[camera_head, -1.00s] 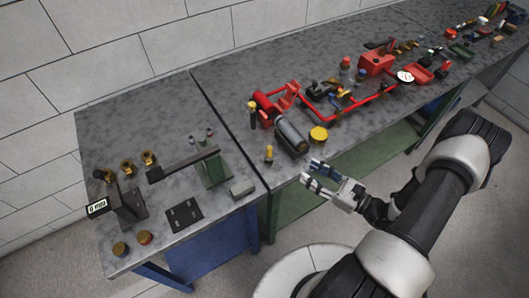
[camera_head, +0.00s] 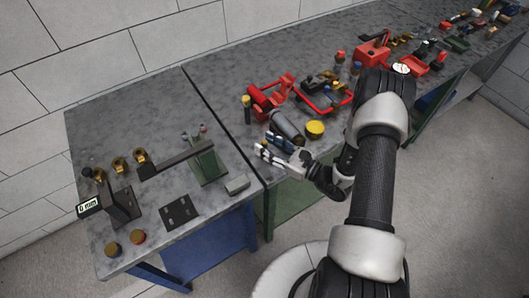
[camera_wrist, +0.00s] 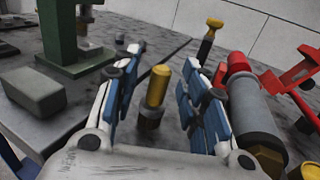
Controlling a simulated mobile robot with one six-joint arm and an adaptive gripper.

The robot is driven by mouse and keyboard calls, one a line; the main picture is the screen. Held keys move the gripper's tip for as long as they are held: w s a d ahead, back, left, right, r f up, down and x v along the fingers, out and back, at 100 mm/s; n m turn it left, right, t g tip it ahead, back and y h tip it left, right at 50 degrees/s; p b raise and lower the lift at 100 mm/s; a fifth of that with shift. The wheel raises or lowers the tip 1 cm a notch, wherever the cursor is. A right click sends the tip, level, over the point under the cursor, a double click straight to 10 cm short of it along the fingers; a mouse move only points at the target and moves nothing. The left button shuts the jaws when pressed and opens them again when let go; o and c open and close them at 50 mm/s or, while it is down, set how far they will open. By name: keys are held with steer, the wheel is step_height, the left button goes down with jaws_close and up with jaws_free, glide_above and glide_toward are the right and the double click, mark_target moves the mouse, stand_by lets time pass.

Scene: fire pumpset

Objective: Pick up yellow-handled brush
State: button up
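The yellow-handled brush (camera_wrist: 157,88) stands upright on the grey bench, its dark end down, between the fingers in the wrist view. My gripper (camera_wrist: 161,66) is open, with one blue-padded finger on each side of the brush and a visible gap on both sides. In the head view my gripper (camera_head: 268,147) is low over the front edge of the bench and mostly hides the brush. A second yellow-topped tool (camera_wrist: 209,38) stands farther back; it also shows in the head view (camera_head: 246,108).
A grey cylinder (camera_wrist: 249,112) lies close to the right finger, with red parts (camera_wrist: 290,80) behind it. A yellow-topped round can (camera_head: 315,129) is right of my gripper. On the left stand a green stand (camera_wrist: 62,35) and a grey block (camera_wrist: 33,91).

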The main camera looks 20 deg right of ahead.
steer(key=shift+x, duration=0.8)
steer(key=shift+c, duration=0.4)
jaws_close()
